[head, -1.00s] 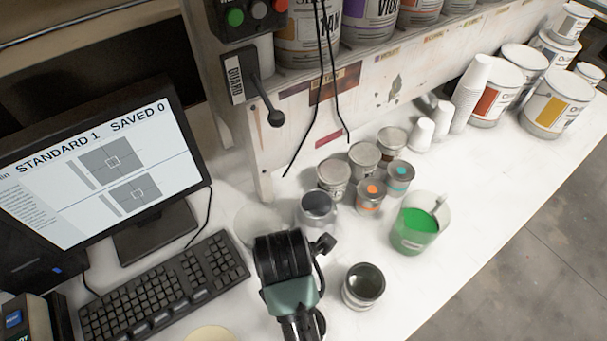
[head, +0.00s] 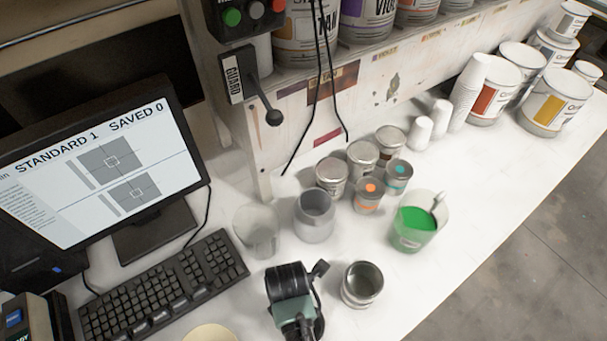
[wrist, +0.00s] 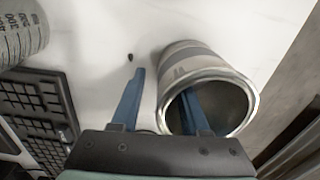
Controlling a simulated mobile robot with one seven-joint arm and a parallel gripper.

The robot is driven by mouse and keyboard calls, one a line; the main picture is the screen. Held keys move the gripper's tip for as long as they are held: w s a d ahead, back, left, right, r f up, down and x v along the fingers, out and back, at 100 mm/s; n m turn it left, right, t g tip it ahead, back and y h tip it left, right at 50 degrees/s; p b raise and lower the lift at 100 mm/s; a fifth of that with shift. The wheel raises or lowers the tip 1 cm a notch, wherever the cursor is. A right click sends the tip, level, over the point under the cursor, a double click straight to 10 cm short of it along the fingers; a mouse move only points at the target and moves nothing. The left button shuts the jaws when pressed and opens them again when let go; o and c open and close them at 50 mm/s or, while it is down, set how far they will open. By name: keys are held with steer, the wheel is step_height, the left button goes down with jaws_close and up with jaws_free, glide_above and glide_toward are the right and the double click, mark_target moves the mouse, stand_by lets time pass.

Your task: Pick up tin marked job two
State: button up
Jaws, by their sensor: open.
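An open, empty-looking metal tin (head: 362,286) stands at the front of the bench, just right of my arm. In the wrist view the tin (wrist: 188,57) shows a grey band with a small dark mark that I cannot read for certain. My gripper (wrist: 163,82) is open. Its left finger is outside the tin, to the left. Its right finger overlaps the tin's mouth; I cannot tell whether it is inside or only in front. In the head view the fingertips are hidden behind my wrist.
A grey open container (head: 314,222) and a clear beaker (head: 256,232) stand behind my arm. A cup of green paint (head: 415,228) stands behind and right of the tin. Several small lidded tins stand further back. The keyboard (head: 165,290) is left. Bare bench lies right of the tin.

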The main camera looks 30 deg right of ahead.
steer(key=shift+f, duration=0.4)
jaws_close()
